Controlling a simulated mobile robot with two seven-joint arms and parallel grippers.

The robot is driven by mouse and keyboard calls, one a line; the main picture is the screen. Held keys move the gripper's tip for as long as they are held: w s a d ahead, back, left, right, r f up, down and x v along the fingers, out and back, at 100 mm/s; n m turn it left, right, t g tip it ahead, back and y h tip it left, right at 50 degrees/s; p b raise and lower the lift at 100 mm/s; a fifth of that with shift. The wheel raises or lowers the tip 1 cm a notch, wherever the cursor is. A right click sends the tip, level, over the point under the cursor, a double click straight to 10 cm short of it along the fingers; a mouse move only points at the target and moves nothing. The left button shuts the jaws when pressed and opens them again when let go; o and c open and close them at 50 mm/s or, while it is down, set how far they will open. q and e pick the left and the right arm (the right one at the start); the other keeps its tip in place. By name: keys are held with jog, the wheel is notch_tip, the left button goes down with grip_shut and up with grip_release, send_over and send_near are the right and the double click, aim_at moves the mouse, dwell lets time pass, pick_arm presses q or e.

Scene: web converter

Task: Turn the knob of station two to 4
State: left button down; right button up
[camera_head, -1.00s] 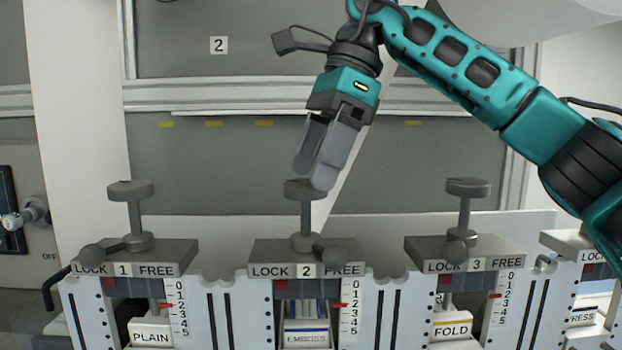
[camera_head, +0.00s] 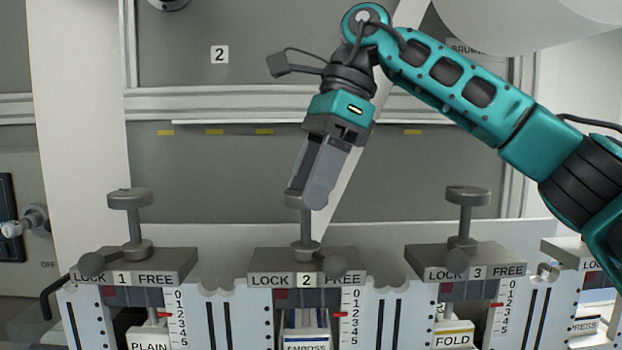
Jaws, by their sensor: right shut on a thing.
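Station two's knob (camera_head: 291,199) is a grey disc on an upright stem (camera_head: 306,228). My right gripper (camera_head: 307,198) reaches down from above and is shut on this knob; its fingers hide much of the disc. Station two's lever ball (camera_head: 336,265) is on the FREE side of the "LOCK 2 FREE" plate (camera_head: 306,281). The EMBOSS block (camera_head: 306,346) is below. My left gripper is not in view.
Station one's knob (camera_head: 130,198) stands to the left and station three's knob (camera_head: 467,195) to the right. Station one's lever ball (camera_head: 91,264) is on the LOCK side. Station three's lever ball (camera_head: 457,260) is between LOCK and 3. A grey panel (camera_head: 200,180) stands behind.

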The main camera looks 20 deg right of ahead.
jog(key=shift+c, duration=0.5)
jog(key=shift+m, duration=0.3)
jog(key=m+t, duration=0.1)
jog(key=m, duration=0.1)
jog(key=m+t, duration=0.1)
jog(key=m, duration=0.2)
jog(key=shift+s+m+t+h+b, duration=0.2)
jog(key=shift+m+t+h+b, duration=0.1)
jog(key=shift+h+b, duration=0.1)
jog(key=m+t+h, duration=0.1)
jog(key=m, duration=0.2)
jog(key=shift+s+a+m, duration=0.1)
jog(key=shift+a+m, duration=0.05)
jog(key=shift+m, duration=0.15)
jog(key=m+h, duration=0.1)
jog(key=m, duration=0.2)
jog(key=shift+a+m+t+b, duration=0.1)
jog(key=shift+m+t+b, duration=0.2)
jog(key=shift+b, duration=0.1)
jog(key=m+h, duration=0.2)
jog(key=m, duration=0.3)
jog(key=shift+a, duration=0.15)
jog(key=m+h, duration=0.1)
jog(key=m, duration=0.2)
jog(key=shift+a+r+m, duration=0.1)
jog(key=shift+m, duration=0.2)
jog(key=shift+m+h+p, duration=0.5)
jog(key=shift+m, duration=0.4)
